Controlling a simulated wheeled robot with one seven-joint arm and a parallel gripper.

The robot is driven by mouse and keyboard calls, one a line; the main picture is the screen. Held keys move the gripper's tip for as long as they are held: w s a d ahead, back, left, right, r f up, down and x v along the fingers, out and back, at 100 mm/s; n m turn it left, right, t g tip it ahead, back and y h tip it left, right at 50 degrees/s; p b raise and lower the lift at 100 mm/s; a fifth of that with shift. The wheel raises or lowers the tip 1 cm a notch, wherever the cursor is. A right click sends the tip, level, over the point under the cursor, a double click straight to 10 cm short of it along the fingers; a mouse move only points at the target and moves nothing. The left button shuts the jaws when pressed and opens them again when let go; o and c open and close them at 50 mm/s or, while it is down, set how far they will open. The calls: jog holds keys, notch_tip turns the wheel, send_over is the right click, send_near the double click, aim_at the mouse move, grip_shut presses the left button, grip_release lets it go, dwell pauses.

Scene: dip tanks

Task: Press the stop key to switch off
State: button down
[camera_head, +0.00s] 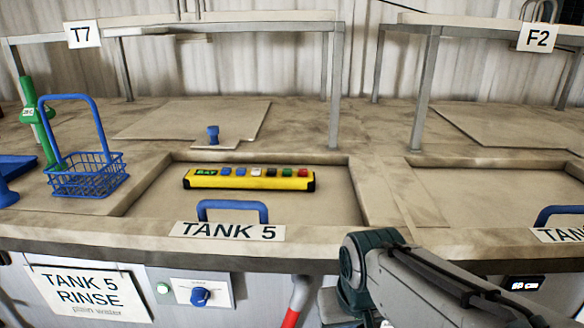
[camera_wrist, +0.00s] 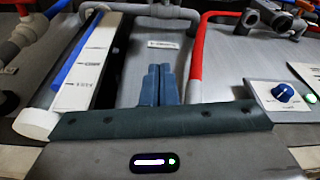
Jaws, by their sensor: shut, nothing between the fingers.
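A yellow control box (camera_head: 250,182) lies on the lid of tank 5 in the head view. Its top carries a small green display reading BAT (camera_head: 205,172) and a row of coloured keys. A red key (camera_head: 303,173) is at the right end, beside a green key (camera_head: 287,172). No stop lettering is readable. My gripper (camera_wrist: 158,82) shows in the wrist view with its two blue-grey fingers together and nothing between them. It points at the pipes and grey panel at the tank front, away from the box. In the head view its fingers are hidden.
A blue handle (camera_head: 232,204) stands in front of the box, above the TANK 5 label (camera_head: 228,231). A blue wire basket (camera_head: 88,178) stands at left. Shelf legs (camera_head: 337,90) rise behind. A blue knob (camera_wrist: 286,92) and red pipe (camera_wrist: 198,50) are near my gripper.

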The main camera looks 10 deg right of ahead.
notch_tip(320, 180, up, 13)
jog(key=w+p, duration=0.2)
jog(key=p, duration=0.9)
notch_tip(320, 180, up, 7)
jog(key=m+t+y+p, duration=0.3)
jog(key=m+t+y, duration=0.1)
jog(key=t, duration=0.2)
send_over(305, 173)
jog(key=shift+r, duration=0.15)
notch_tip(305, 173, down, 8)
jog(key=b, duration=0.5)
jog(key=shift+r+b, duration=0.2)
jog(key=shift+b, duration=0.15)
jog(key=shift+f+b, duration=0.65)
jog(key=shift+b, duration=0.1)
jog(key=shift+f+b, duration=0.4)
jog(key=shift+b, duration=0.25)
